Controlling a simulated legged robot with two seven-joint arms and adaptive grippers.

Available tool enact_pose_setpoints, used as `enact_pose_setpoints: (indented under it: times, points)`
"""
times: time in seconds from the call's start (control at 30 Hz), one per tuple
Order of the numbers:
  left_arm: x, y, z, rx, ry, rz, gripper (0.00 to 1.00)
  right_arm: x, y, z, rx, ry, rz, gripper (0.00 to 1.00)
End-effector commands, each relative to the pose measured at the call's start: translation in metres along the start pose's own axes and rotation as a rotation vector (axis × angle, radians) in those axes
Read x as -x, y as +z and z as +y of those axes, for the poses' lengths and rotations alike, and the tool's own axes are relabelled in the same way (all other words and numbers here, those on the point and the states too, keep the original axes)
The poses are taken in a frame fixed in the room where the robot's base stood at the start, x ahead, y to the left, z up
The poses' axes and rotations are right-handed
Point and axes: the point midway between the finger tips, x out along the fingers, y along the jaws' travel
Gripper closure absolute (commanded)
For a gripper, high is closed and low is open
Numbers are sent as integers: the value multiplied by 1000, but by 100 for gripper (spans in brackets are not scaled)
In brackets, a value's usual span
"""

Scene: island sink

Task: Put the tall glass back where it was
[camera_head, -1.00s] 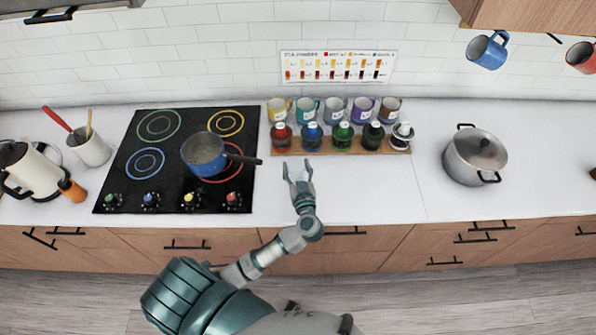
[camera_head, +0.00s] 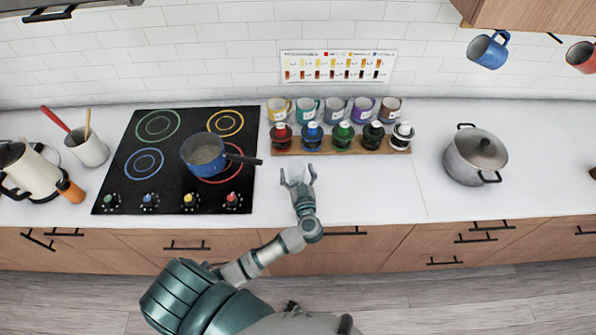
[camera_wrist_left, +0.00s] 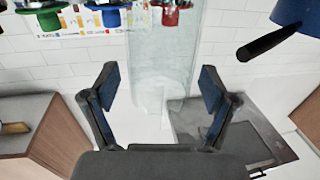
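The tall glass (camera_wrist_left: 165,45) is clear and faint. In the left wrist view it shows ahead of my left gripper (camera_wrist_left: 158,82), centred between the two spread fingers, with a gap to each finger. I cannot make out its outline in the head view. In the head view my left gripper (camera_head: 298,178) is over the white counter, in front of the bottle rack and right of the cooktop, with its fingers apart. My right gripper is not in view.
A wooden rack (camera_head: 341,146) holds several coloured bottles, with several mugs behind it. A blue pan (camera_head: 203,155) sits on the black cooktop (camera_head: 125,175), its handle pointing right. A steel pot (camera_head: 474,157) stands at right. The counter (camera_head: 380,185) between rack and front edge is clear.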

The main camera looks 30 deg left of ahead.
Motion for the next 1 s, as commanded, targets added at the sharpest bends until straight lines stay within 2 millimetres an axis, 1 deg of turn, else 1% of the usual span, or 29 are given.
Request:
enact_pose_setpoints:
  times: [0.17,0.27,0.37,0.53,0.7,0.83,1.0]
  points:
    - [0,-1,0,0,0,0,15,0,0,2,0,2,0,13]
    - [7,-1,1,1,1,-1,15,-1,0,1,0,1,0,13]
    - [23,0,1,1,3,-3,15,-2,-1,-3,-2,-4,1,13]
    - [63,0,2,1,2,-3,15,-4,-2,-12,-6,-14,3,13]
    - [97,0,1,0,1,-3,15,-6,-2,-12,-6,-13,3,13]
    - [113,-1,0,0,0,-1,15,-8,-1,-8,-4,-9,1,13]
    - [120,-2,0,0,0,0,15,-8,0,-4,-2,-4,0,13]
